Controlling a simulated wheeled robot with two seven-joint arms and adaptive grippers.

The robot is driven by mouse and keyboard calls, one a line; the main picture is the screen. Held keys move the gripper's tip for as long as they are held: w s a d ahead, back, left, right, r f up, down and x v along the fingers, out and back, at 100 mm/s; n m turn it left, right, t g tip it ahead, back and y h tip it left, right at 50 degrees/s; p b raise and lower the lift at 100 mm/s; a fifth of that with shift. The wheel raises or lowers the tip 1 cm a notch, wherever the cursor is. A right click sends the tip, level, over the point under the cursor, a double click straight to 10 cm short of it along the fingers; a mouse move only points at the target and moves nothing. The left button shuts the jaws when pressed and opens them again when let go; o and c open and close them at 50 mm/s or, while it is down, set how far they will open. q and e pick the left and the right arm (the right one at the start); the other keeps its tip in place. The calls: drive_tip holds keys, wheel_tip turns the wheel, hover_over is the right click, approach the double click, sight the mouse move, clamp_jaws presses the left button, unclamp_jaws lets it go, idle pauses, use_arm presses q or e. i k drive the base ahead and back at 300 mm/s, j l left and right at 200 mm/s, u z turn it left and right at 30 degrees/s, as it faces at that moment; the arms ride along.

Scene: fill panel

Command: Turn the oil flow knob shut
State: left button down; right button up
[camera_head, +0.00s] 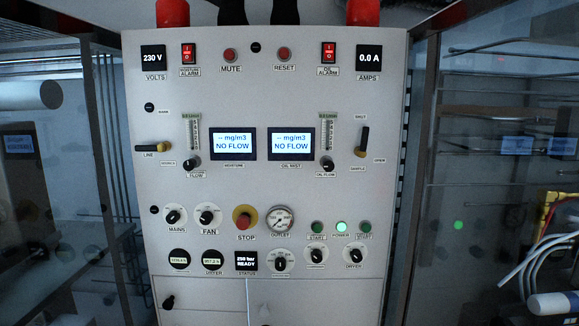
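The oil flow knob (326,163) is a small round black knob with a light pointer mark, on the right half of the grey panel (225,95). It sits below a narrow vertical flow scale (328,132), with an "OIL FLOW" label under it. The oil display (291,144) just left of it reads "-- mg/m3 NO FLOW". The exact angle of the knob is too small to tell. Neither of my grippers is in view, and nothing covers the knob.
A similar flow knob (192,163) sits on the left half. A lever (364,141) marked "SHUT" and "OPEN" stands upright right of the oil flow knob. A red stop button (243,218) and several other knobs are lower. White hoses (535,265) show at right.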

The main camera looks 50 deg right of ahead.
sight(328, 165)
drive_tip(key=k+j+z, duration=0.15)
drive_tip(key=j+z, duration=0.3)
drive_tip(key=k+j+z, duration=0.15)
drive_tip(key=z, duration=0.3)
drive_tip(key=k+j+z, duration=0.2)
drive_tip(key=z, duration=0.25)
drive_tip(key=k+j+z, duration=0.1)
drive_tip(key=z, duration=0.2)
drive_tip(key=j+z, duration=0.5)
drive_tip(key=i+l, duration=0.05)
